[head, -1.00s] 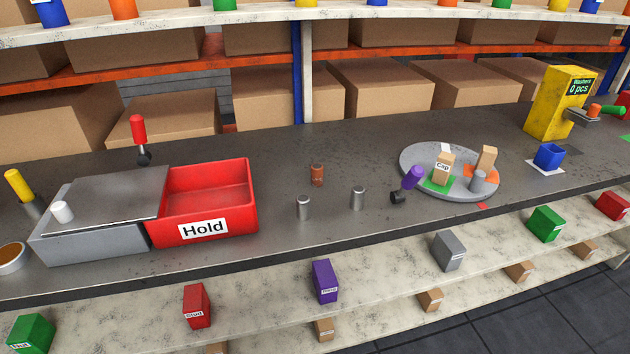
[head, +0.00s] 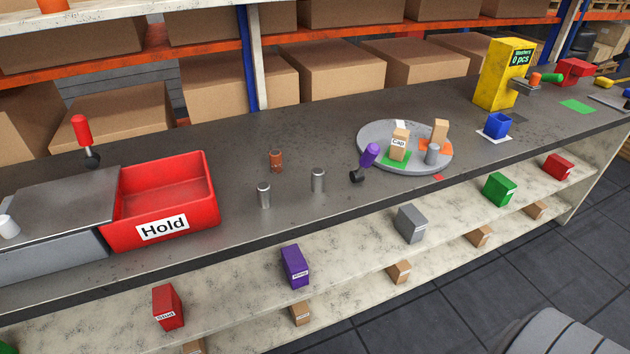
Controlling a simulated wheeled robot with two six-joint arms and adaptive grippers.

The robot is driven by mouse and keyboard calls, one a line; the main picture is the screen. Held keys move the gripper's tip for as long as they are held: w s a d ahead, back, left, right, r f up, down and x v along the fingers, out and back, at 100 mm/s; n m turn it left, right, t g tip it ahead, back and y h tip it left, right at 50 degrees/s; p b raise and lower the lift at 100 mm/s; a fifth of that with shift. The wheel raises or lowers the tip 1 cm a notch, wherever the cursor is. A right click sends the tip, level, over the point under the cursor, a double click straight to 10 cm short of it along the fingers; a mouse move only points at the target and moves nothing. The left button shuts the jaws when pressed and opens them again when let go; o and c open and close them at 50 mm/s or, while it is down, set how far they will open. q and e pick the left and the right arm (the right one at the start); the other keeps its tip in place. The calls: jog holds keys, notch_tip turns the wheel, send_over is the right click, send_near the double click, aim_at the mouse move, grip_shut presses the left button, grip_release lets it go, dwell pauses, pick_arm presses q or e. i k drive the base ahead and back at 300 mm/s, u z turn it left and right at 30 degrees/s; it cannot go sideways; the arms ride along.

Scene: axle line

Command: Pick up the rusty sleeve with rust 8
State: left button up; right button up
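A rusty orange-brown sleeve (head: 276,161) stands upright on the grey workbench, right of the red Hold bin. Two clean metal sleeves stand in front of it, one at the left (head: 264,195) and one at the right (head: 318,180). Any rust number on the rusty sleeve is too small to read. Neither of my grippers is in the head view.
The red Hold bin (head: 212,210) stands left of the sleeves. A round grey plate (head: 372,133) with blocks lies to the right, with a purple-handled tool (head: 370,155) at its edge. A yellow washer dispenser (head: 496,75) and blue cup (head: 497,126) are farther right.

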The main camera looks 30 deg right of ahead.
aim_at(274, 156)
jog(key=z, duration=2.45)
jog(key=i, duration=2.05)
jog(key=u, duration=2.9)
